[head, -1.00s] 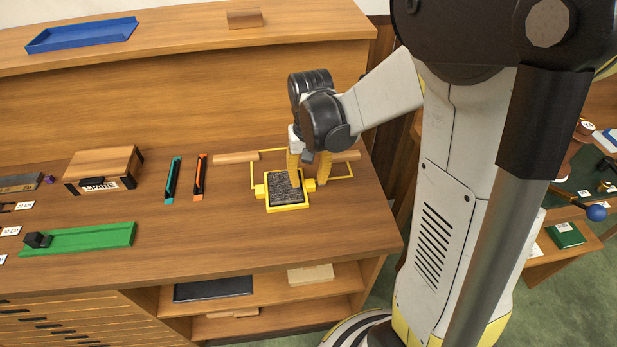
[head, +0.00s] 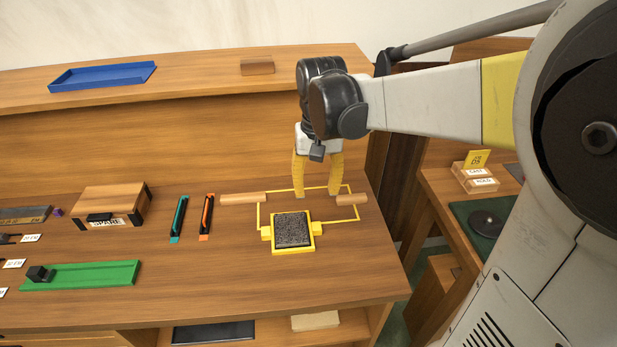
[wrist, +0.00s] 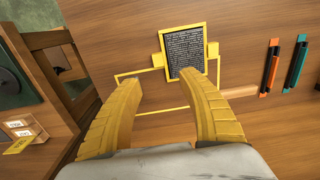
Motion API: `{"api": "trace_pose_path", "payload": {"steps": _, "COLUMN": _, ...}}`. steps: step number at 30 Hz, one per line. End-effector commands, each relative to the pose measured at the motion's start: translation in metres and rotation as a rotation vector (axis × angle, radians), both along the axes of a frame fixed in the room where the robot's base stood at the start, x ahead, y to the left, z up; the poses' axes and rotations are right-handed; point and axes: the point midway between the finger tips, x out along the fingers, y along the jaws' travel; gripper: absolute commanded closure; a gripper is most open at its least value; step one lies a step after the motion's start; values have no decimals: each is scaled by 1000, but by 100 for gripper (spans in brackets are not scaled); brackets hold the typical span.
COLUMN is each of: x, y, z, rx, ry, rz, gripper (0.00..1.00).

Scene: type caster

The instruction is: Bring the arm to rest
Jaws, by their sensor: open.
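My gripper (head: 317,194) has yellow fingers that point down and stand apart with nothing between them. It is above the back part of the yellow outline frame on the bench, behind the type-filled yellow tray. In the wrist view my gripper (wrist: 162,85) shows both fingers spread, with bare wood and part of the yellow outline between them. The yellow tray (head: 293,249) holds a dark grey block of type (head: 292,230) and lies flat on the bench, apart from the fingers. The tray also shows in the wrist view (wrist: 163,42).
Wooden rollers (head: 243,198) lie by the outline. Teal (head: 179,219) and orange (head: 206,217) tools, a SPARE box (head: 108,203) and a green tray (head: 95,273) are to the left. A raised shelf (head: 200,80) runs behind. Another table (head: 440,185) stands at right.

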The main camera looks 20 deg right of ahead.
Motion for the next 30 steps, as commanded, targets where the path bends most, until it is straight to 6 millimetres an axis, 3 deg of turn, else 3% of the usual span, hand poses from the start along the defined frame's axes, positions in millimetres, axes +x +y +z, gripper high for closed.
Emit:
{"api": "trace_pose_path", "payload": {"steps": 10, "x": -11, "y": 6, "z": 14, "rx": -7, "ry": -44, "rz": 22, "gripper": 52}}
{"api": "trace_pose_path", "payload": {"steps": 21, "x": -82, "y": 44, "z": 29, "rx": -75, "ry": -424, "rz": 212, "gripper": 52}}
{"api": "trace_pose_path", "payload": {"steps": 30, "x": -108, "y": 57, "z": 21, "rx": -109, "ry": -604, "rz": 295, "gripper": 52}}
